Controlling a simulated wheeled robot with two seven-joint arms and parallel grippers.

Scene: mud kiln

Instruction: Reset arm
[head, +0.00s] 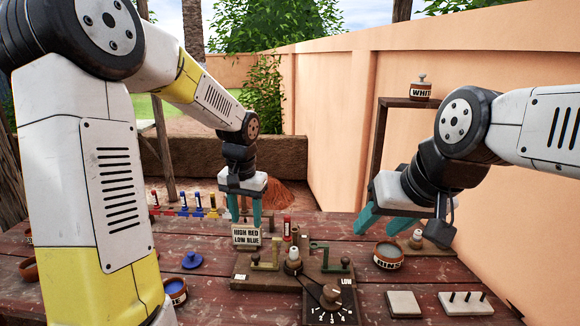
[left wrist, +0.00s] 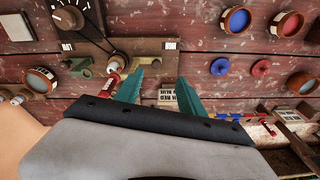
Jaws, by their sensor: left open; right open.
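My left gripper (head: 245,218) hangs fingers down over the back middle of the table, behind the sign reading "HIGH RED LOW BLUE" (head: 246,237). Its two teal fingers are apart with nothing between them. In the left wrist view the left gripper (left wrist: 159,92) also shows open and empty, with the sign (left wrist: 167,96) seen beyond the gap. My right gripper (head: 386,222) is at the right, above the table's back right part, near the glaze bowl (head: 388,255). Its fingers are apart and I see nothing held. Contact with the table is not visible.
A wooden board (head: 262,275) with a dial (head: 330,297), posts and a red-capped stick stands mid-table. A blue lid (head: 194,260) lies left. A pale tile (head: 403,304) and a pegged block (head: 466,303) lie front right. A shelf (head: 400,103) and wall (head: 470,80) bound the right.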

